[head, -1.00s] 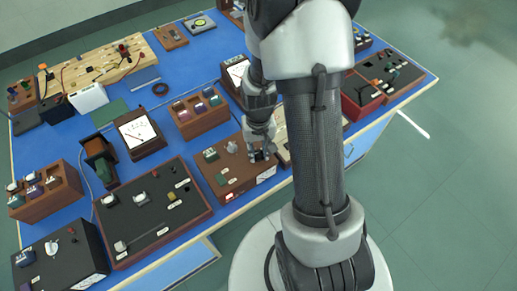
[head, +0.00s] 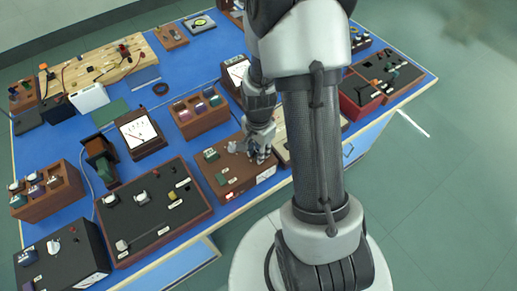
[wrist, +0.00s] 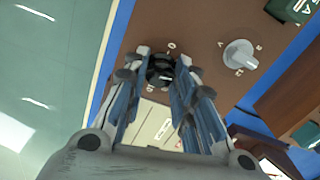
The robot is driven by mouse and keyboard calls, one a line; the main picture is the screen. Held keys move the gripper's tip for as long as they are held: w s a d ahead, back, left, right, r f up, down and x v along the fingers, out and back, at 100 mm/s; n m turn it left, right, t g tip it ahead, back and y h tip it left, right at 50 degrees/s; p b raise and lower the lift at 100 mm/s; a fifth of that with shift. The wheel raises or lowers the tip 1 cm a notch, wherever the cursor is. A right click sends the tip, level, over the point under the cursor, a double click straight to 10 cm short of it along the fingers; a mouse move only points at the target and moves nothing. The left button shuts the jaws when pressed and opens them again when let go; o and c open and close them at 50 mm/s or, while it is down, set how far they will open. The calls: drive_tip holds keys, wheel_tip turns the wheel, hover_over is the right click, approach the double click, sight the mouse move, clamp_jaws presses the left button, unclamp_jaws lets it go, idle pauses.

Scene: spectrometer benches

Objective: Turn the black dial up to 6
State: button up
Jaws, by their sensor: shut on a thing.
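The black dial (wrist: 160,69) sits on the brown panel of an instrument box (wrist: 190,20), between my fingertips in the wrist view. My gripper (wrist: 161,62) is shut on the dial from above, and the fingers cover much of it. Small white marks show around the dial, but I cannot read its setting. In the head view my gripper (head: 260,153) is at the right part of the same brown box (head: 228,185), and the dial is hidden there.
A light grey knob (wrist: 239,54) with letter marks stands beside the dial on the same panel. A green block (wrist: 290,8) is further off. A wide black-topped box (head: 150,222) stands left of the brown box. The blue bench ends close in front.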

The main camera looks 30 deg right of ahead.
drive_tip(key=m, duration=0.5)
drive_tip(key=shift+m, duration=0.3)
idle(0.4)
drive_tip(key=o, duration=1.1)
wheel_tip(320, 180, up, 12)
idle(0.5)
